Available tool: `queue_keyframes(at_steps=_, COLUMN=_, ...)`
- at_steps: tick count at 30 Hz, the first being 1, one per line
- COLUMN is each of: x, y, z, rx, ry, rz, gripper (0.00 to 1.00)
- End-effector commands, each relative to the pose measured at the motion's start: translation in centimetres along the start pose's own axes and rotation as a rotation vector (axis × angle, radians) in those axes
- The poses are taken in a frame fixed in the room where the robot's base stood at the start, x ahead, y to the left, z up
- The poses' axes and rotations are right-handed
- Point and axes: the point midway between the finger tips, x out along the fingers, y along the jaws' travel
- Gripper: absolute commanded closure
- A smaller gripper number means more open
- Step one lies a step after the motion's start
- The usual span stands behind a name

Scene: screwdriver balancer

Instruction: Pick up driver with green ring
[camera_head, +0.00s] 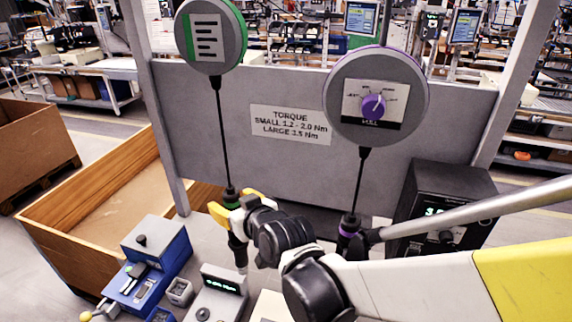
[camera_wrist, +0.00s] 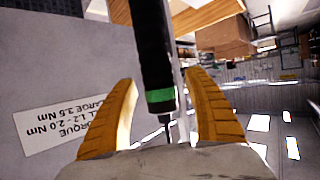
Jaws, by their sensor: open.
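The driver with the green ring (camera_head: 237,240) hangs upright on a cable from the left balancer (camera_head: 212,38), which has a green rim. My gripper (camera_head: 233,206) is at the upper part of this driver, close to its green ring. In the wrist view the dark driver (camera_wrist: 153,45) and its green ring lie between the two yellow fingers of my gripper (camera_wrist: 160,82). The fingers are open, with a visible gap on each side of the driver. My wrist hides part of the driver's surroundings in the head view.
A second driver with a purple ring (camera_head: 348,228) hangs to the right from a purple-rimmed balancer (camera_head: 376,98), close to my arm. A black controller box (camera_head: 440,205) stands at the right. Blue (camera_head: 150,262) and grey devices stand below. A grey panel (camera_head: 285,170) is behind.

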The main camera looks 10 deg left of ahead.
Motion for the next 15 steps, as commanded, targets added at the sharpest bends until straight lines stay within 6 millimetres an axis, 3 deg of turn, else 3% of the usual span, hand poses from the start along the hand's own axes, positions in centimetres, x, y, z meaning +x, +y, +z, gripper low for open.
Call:
queue_keyframes(at_steps=4, x=-0.04, y=0.0, z=-0.01, rx=0.0, ry=0.0, rz=0.0, gripper=0.41)
queue_keyframes(at_steps=10, x=-0.05, y=0.0, z=-0.01, rx=0.0, ry=0.0, rz=0.0, gripper=1.0)
queue_keyframes(at_steps=15, x=-0.07, y=0.01, z=-0.07, rx=0.001, ry=0.001, rz=0.0, gripper=1.0)
